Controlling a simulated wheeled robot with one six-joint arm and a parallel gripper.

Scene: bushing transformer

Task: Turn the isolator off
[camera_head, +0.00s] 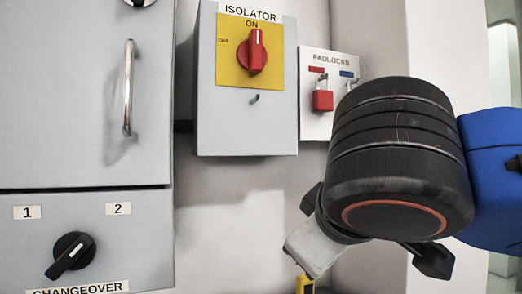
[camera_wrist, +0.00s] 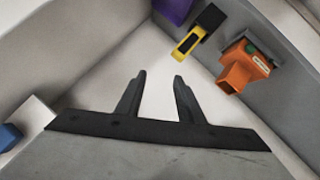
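The isolator is a grey box (camera_head: 212,115) on the wall in the head view, labelled ISOLATOR. Its red rotary knob (camera_head: 257,52) sits on a yellow plate (camera_head: 228,65). The knob's white mark points up to ON. In the wrist view, the two dark fingers of my gripper (camera_wrist: 159,78) stand apart with nothing between them. My gripper is below and to the right of the isolator in the head view, largely hidden behind my wrist, and away from the knob. The isolator does not show in the wrist view.
A padlock board (camera_head: 330,60) with a red padlock (camera_head: 323,100) hangs right of the isolator. A grey cabinet with a metal handle (camera_head: 128,88) and a changeover knob (camera_head: 71,255) stands left. The wrist view shows an orange object (camera_wrist: 241,66) and a yellow-black object (camera_wrist: 188,42).

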